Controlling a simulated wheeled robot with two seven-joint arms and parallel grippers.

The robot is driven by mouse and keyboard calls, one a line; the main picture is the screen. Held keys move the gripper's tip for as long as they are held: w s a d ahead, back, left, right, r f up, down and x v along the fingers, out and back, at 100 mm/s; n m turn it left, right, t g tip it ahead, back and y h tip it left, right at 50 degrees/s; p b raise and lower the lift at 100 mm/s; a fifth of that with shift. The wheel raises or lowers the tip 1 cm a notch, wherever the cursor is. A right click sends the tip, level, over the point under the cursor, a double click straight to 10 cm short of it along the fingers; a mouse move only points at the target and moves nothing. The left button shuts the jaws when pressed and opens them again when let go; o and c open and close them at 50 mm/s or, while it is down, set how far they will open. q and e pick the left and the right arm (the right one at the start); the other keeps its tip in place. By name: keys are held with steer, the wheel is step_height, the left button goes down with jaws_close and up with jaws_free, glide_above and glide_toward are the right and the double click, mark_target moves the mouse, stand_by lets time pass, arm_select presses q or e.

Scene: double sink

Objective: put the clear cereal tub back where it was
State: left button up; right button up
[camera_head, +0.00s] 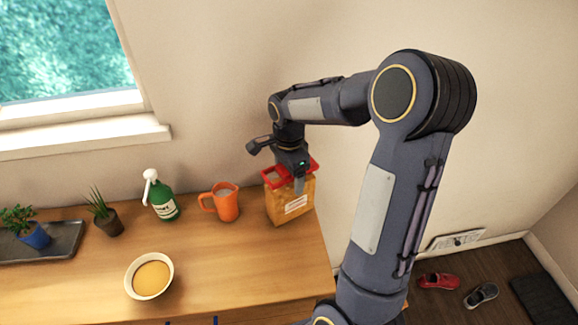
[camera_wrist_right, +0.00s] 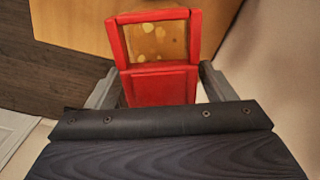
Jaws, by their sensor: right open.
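The clear cereal tub (camera_head: 291,206), with a red lid and orange-brown contents, stands upright at the right end of the wooden counter by the wall. Its red lid also shows in the right wrist view (camera_wrist_right: 160,84), with a window onto the cereal. My right gripper (camera_head: 301,178) is over the tub, pointing down. Its fingers (camera_wrist_right: 155,88) are apart, one on each side of the lid. I cannot tell whether they touch the tub. My left gripper is not in view.
An orange mug (camera_head: 227,206) stands just left of the tub. Farther left are a green pump bottle (camera_head: 163,204), a small plant (camera_head: 106,219) and a grey tray (camera_head: 66,241). A bowl of yellow food (camera_head: 150,278) sits near the front. The counter's right edge is close to the tub.

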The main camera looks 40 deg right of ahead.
steer(key=shift+r, duration=0.5)
step_height(320, 180, up, 10)
steer(key=shift+r+b, duration=0.25)
steer(key=shift+b, duration=0.25)
steer(key=s+a+f+n+t+y, duration=0.2)
steer(key=s+a+n, duration=0.5)
steer(key=s+n, duration=0.1)
steer(key=s+a+f+n+t+y, duration=0.1)
steer(key=s+a+f+n+t, duration=0.1)
steer(key=s+a+n, duration=0.5)
steer(key=s+n+t, duration=0.1)
steer(key=s+n, duration=0.1)
steer(key=s, duration=0.1)
steer(key=shift+s+a+n+t+y, duration=0.25)
steer(key=shift+s+n+t+y, duration=0.05)
steer(key=shift+s+y, duration=0.1)
